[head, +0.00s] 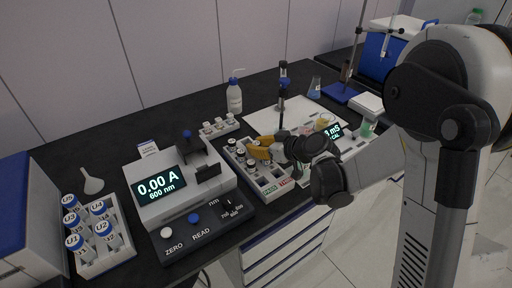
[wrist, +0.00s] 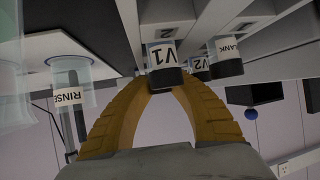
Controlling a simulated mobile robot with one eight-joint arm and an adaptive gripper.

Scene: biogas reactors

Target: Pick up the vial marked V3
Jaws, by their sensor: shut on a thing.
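My gripper (head: 262,148), with its yellow fingers, is low over the vial rack (head: 287,186) in the head view. In the wrist view the fingers (wrist: 166,88) curve together at the dark cap of a vial labelled V1 (wrist: 162,54), and they appear shut on it. The V1 vial is still at the rack, close to its numbered face. A vial labelled V2 (wrist: 200,65) and one whose label ends in "ANK" (wrist: 227,52) stand beside it. I cannot read a V3 label in either view. Several capped vials show in the rack in the head view, their labels too small to read.
A photometer (head: 180,185) reading 0.00 A stands left of the rack. A tray of U-marked bottles (head: 103,262) is at the far left. A wash bottle (head: 234,97) stands behind. A vessel labelled RINSE (wrist: 70,98) is close to the fingers in the wrist view.

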